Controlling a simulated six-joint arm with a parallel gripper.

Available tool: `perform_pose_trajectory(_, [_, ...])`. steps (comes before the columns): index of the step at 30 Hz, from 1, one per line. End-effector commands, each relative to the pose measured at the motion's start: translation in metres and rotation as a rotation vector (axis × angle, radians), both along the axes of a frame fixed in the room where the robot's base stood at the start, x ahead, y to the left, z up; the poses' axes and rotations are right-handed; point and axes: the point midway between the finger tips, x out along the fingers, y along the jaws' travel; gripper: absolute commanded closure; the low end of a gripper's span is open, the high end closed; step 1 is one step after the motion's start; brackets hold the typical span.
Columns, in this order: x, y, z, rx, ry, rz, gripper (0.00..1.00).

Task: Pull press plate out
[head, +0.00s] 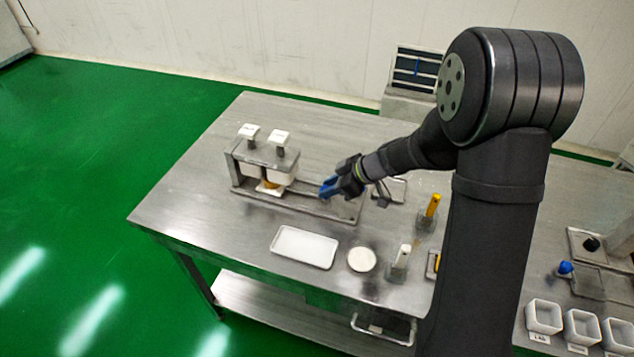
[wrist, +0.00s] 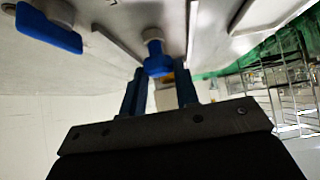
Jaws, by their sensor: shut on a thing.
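The encrusting machine (head: 262,158) stands on the steel table in the head view, with white blocks and two white caps on top. A small white square plate (head: 270,188) lies under it, with a tan piece above. A thin metal bar (head: 304,187) runs from the machine toward my gripper (head: 328,188). In the wrist view my gripper (wrist: 160,95) is shut on a blue knob (wrist: 157,62) on a short metal stem. The fingers sit on either side of the knob. I cannot make out the press plate itself clearly; its far end is hidden inside the machine.
A white tray (head: 304,247) and a round white dish (head: 361,259) lie in front of the machine. White-handled (head: 402,256) and yellow-handled (head: 432,206) tools stand to the right. White bins (head: 544,317) stand at the lower right. The table's left end is clear.

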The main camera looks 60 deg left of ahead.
Motion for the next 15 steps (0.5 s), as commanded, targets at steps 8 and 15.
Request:
perform_pose_trajectory(8, [0.046,-0.045,0.000,-0.001,0.000,-0.006,1.00])
perform_pose_trajectory(15, [0.072,-0.071,0.000,0.000,0.001,-0.004,1.00])
